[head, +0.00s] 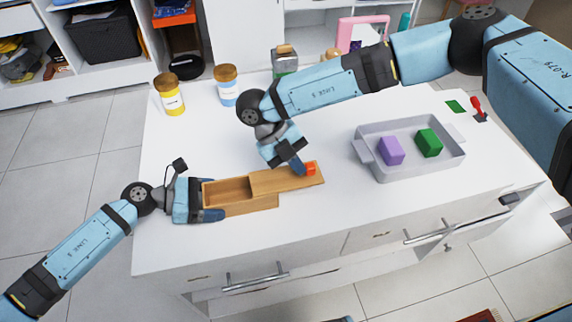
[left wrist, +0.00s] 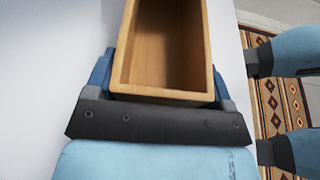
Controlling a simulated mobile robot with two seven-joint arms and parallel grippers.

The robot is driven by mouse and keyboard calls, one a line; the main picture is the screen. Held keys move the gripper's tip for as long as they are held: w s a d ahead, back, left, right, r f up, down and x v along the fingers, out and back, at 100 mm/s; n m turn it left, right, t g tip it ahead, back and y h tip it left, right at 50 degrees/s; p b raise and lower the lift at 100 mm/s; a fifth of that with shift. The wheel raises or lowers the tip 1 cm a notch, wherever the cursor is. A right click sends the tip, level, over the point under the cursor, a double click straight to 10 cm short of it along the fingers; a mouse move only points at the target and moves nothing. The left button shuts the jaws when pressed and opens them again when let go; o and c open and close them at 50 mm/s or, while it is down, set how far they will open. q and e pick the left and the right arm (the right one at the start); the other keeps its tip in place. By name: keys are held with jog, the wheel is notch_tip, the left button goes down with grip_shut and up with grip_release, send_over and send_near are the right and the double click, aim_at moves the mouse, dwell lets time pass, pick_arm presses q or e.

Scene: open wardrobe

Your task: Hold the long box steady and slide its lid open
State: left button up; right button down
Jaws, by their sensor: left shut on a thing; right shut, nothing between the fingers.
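A long wooden box (head: 243,209) lies near the front of the white table, its left part open and empty. Its flat wooden lid (head: 272,182) is slid to the right and overhangs the box's right end. A small red-orange knob (head: 311,169) sits near the lid's right end. My left gripper (head: 208,200) is shut on the box's left end; the left wrist view also shows its fingers on both sides of the box (left wrist: 160,93). My right gripper (head: 298,167) is shut with nothing between its fingers, its tips right beside the knob's left side.
A yellow jar (head: 173,98), a blue jar (head: 227,89) and a grey container (head: 284,62) stand at the back. The table's left middle is clear.

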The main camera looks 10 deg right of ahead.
pick_arm(q)
jog(key=shift+a, duration=0.15)
pick_arm(e)
jog(key=shift+d, duration=0.15)
pick_arm(q)
jog(key=shift+f, duration=0.1)
pick_arm(e)
jog(key=shift+w+r, duration=0.15)
jog(key=shift+r, duration=0.1)
jog(key=v, duration=0.9)
jog(key=shift+a+r, duration=0.2)
jog(key=shift+a, duration=0.2)
pick_arm(q)
jog(key=o, duration=0.8)
